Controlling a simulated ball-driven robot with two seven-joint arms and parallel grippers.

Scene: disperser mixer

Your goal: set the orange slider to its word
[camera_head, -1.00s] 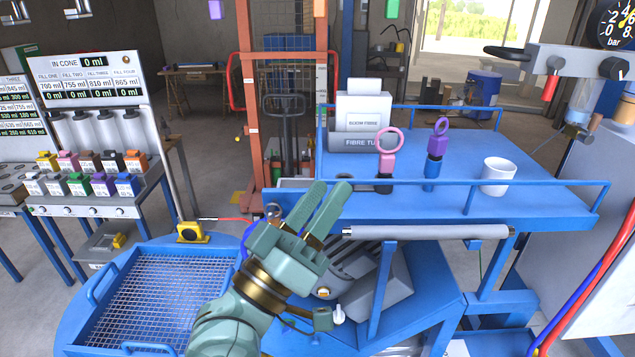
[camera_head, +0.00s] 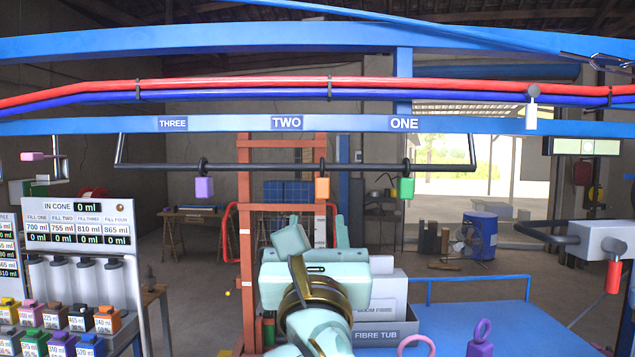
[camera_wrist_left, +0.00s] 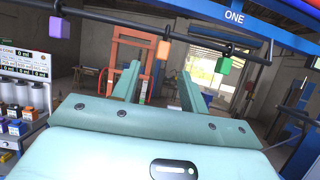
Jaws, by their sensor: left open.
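The orange slider (camera_head: 322,188) hangs from a black rail (camera_head: 270,167) between the purple slider (camera_head: 204,187) and the green slider (camera_head: 406,188). The blue beam above carries the words THREE (camera_head: 172,123), TWO (camera_head: 286,122) and ONE (camera_head: 404,123). Orange hangs between TWO and ONE, a little nearer TWO; green hangs about under ONE. My left gripper (camera_head: 316,232) is open and empty, below orange in the head view. In the left wrist view the orange slider (camera_wrist_left: 163,50) appears between and above the fingertips (camera_wrist_left: 160,75), not touching them. My right gripper is out of view.
Red and blue hoses (camera_head: 330,90) run above the beam. A grey FIBRE TUB box (camera_head: 376,335) and a blue platform (camera_head: 490,325) stand below right. A filling stand (camera_head: 76,215) with coloured bottles is at left. Space around the hanging sliders looks clear.

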